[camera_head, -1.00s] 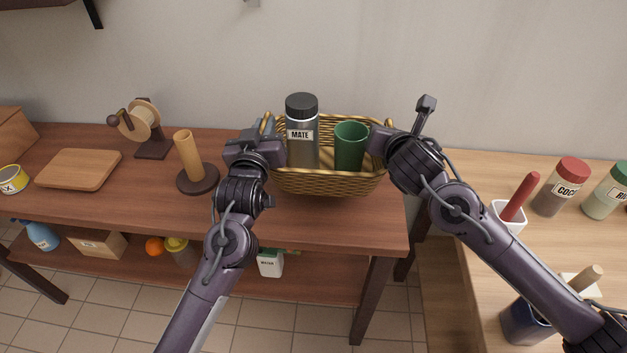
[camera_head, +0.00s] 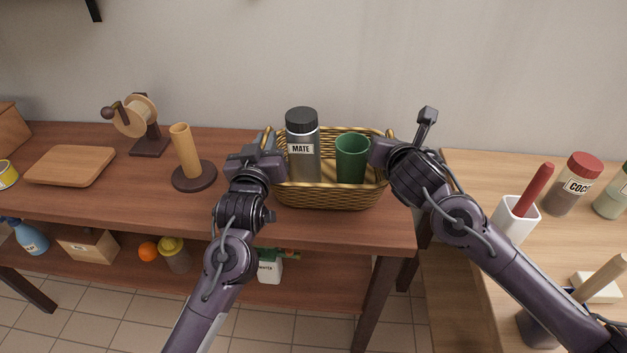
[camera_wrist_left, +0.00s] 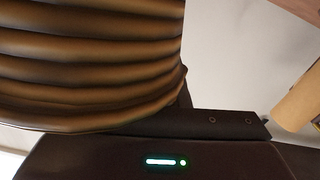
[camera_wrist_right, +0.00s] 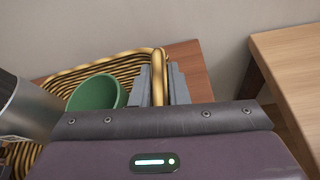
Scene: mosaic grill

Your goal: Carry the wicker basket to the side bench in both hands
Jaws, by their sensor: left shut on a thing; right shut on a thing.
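The golden wicker basket (camera_head: 330,196) is over the right end of the dark wooden bench (camera_head: 120,205); I cannot tell whether its bottom touches the top. It is upright and holds a grey MATE jar (camera_head: 303,163) with a black lid and a green cup (camera_head: 351,160). My left gripper (camera_head: 271,148) is shut on the basket's left side. In the left wrist view the wicker (camera_wrist_left: 90,70) fills the upper left and the fingertips are hidden. My right gripper (camera_head: 378,152) is shut on the right handle. Its fingers (camera_wrist_right: 160,85) straddle this handle in the right wrist view.
A light wooden counter (camera_head: 470,175) at right carries a COCO jar (camera_head: 570,187) and a white holder (camera_head: 515,219). A gap separates the two surfaces.

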